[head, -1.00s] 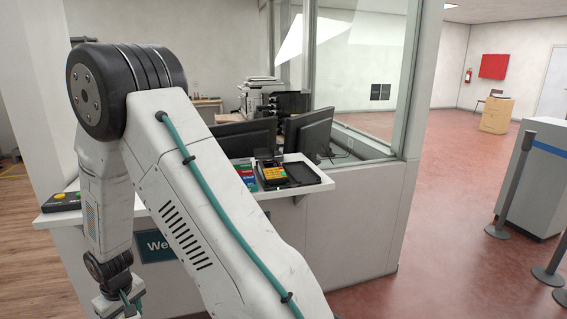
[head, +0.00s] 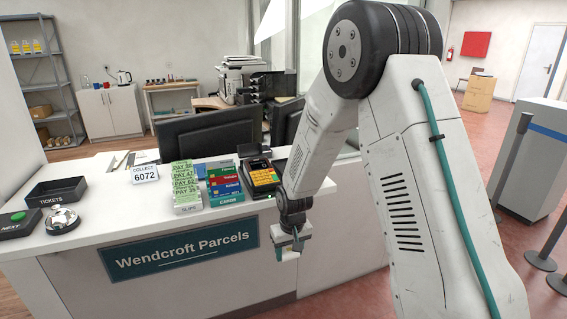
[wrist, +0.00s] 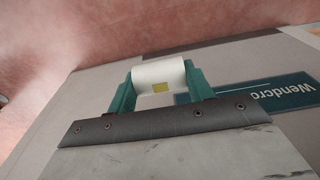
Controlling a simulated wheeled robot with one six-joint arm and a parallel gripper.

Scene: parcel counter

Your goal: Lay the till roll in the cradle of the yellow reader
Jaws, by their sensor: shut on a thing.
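My gripper (head: 291,246) hangs in front of the counter's front face, below the level of its top. In the head view only a small pale part of the roll (head: 288,254) shows between the fingers. The yellow reader (head: 263,174) is a dark device with yellow keys on the counter, above and left of my gripper. Its cradle cannot be made out clearly; my arm covers the area just right of it.
The white counter (head: 110,211) also bears a card rack (head: 225,184), a slip holder (head: 187,190), a collect sign (head: 145,173), a tickets tray (head: 57,189), a bell (head: 62,219) and a green-buttoned box (head: 18,224). Monitors (head: 210,134) stand behind. The counter's left middle is clear.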

